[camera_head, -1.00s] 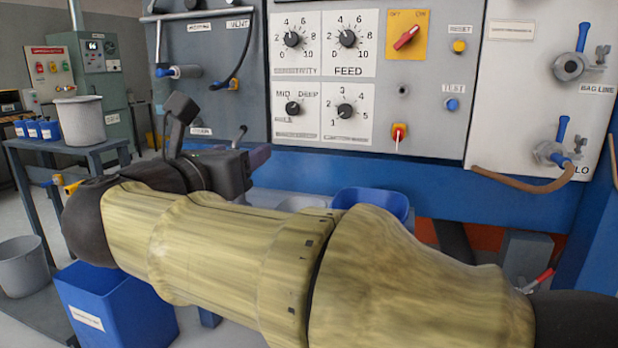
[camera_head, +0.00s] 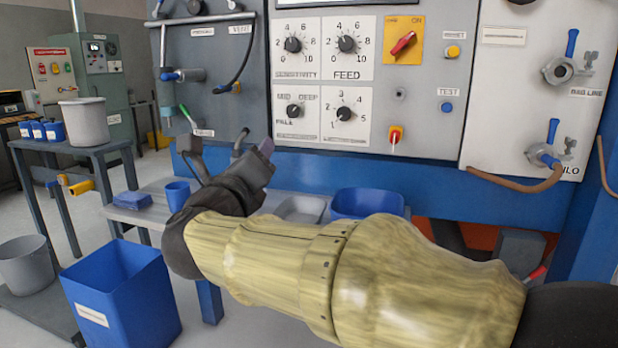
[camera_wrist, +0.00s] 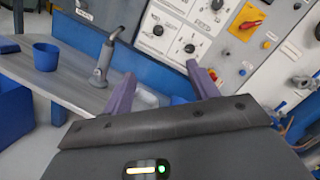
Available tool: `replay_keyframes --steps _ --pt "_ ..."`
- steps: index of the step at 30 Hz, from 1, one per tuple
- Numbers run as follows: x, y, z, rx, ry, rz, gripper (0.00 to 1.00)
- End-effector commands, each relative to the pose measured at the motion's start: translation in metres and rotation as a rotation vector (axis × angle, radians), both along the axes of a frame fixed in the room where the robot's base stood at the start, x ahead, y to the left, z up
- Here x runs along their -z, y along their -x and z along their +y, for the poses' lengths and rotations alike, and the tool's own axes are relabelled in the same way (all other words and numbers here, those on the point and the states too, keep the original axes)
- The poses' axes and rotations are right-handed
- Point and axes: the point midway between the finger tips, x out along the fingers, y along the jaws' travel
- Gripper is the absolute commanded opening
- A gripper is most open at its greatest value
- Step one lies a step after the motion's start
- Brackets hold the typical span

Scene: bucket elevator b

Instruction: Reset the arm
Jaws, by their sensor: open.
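My gripper (camera_head: 228,160) is in front of the blue bench edge, below the control panel, with my yellowish arm reaching in from the lower right. In the wrist view, my gripper (camera_wrist: 163,82) shows two purple fingers spread apart with nothing between them. The control panel (camera_head: 370,70) behind it carries dials, a red switch on a yellow plate and buttons. A grey spout-like fitting (camera_wrist: 106,55) stands just left of the fingers in the wrist view. My arm hides part of the bench.
A blue cup (camera_head: 177,195) and blue tray (camera_head: 368,203) stand on the bench (camera_head: 150,212). A blue bin (camera_head: 122,295) is on the floor at left. Valves with blue handles (camera_head: 570,68) are at right. A side table (camera_head: 75,145) holds a grey bucket (camera_head: 85,121).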

Motion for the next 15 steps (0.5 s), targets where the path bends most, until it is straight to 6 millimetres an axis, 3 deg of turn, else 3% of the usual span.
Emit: replay_keyframes --steps 5,10,15 --pt "0.038 -0.029 -0.016 -0.093 0.439 0.072 0.59" --pt "0.115 -0.042 -0.049 -0.256 0.980 0.222 0.59" --pt "0.204 -0.022 -0.100 -0.495 1.445 0.403 0.59"
